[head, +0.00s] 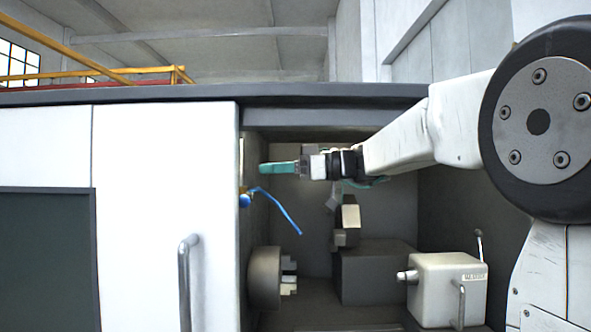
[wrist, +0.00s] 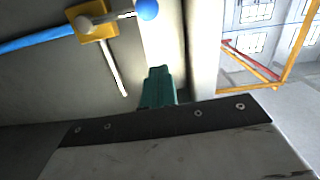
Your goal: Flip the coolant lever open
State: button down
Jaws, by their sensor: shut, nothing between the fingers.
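The coolant lever has a blue ball knob (head: 245,200) on the inner left wall of the machine opening, just below the gripper's height. In the wrist view the blue knob (wrist: 148,9) sits at the end of a short rod from a yellow valve block (wrist: 98,34), at the top edge. My gripper (head: 264,168) is inside the opening, its teal fingers shut and empty, pointing left at the wall. In the wrist view the shut fingers (wrist: 159,70) are below the knob in the picture, with a visible gap. The lever's pivot is hard to make out.
A blue hose (head: 277,210) hangs from the valve into the opening, below the gripper. A round chuck (head: 264,278) is at lower left, and a pale block (head: 447,285) with handles at lower right. The white door (head: 165,180) stands left. The space around the fingers looks clear.

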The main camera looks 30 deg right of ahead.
aim_at(247, 199)
jog(key=a+f, duration=0.1)
jog(key=w+a+f, duration=0.1)
jog(key=f, duration=0.2)
jog(key=shift+w+a, duration=0.4)
jog(key=shift+d+f, duration=0.1)
